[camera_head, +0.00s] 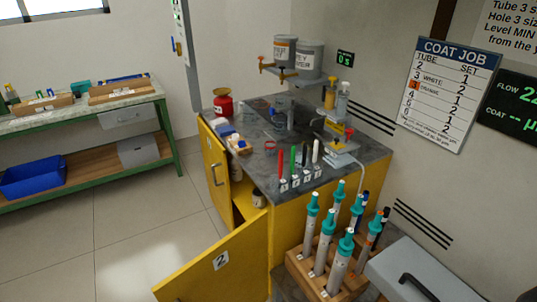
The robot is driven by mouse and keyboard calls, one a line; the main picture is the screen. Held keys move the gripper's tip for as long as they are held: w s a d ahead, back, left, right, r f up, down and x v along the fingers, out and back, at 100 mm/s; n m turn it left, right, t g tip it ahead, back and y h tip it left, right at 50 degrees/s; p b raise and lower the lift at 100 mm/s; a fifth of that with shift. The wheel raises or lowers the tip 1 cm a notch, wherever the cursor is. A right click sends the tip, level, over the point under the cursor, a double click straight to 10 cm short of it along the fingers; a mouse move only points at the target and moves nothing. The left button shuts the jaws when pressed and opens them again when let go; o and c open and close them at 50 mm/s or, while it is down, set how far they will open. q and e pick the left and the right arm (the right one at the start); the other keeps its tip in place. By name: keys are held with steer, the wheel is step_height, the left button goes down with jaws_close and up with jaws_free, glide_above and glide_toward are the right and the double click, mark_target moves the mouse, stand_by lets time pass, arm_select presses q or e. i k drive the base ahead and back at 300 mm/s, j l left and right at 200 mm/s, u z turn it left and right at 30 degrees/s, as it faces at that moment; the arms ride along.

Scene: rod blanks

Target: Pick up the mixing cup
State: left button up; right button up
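A small clear, cup-like vessel (281,103) stands toward the back of the dark top of the yellow cabinet, below two grey paint cans. It is small and partly lost among other items, so I cannot tell for sure that it is the mixing cup. Neither of my grippers shows in the head view.
A yellow door (222,262) stands open toward me. A wooden rack (325,278) of teal-topped tubes is at right. Floor at left is clear.

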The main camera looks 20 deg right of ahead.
mark_target(270, 149)
steer(key=j+z, duration=0.2)
steer(key=z, duration=0.3)
steer(key=j+z, duration=0.2)
steer(key=z, duration=0.3)
steer(key=j+z, duration=0.25)
steer(key=z, duration=0.25)
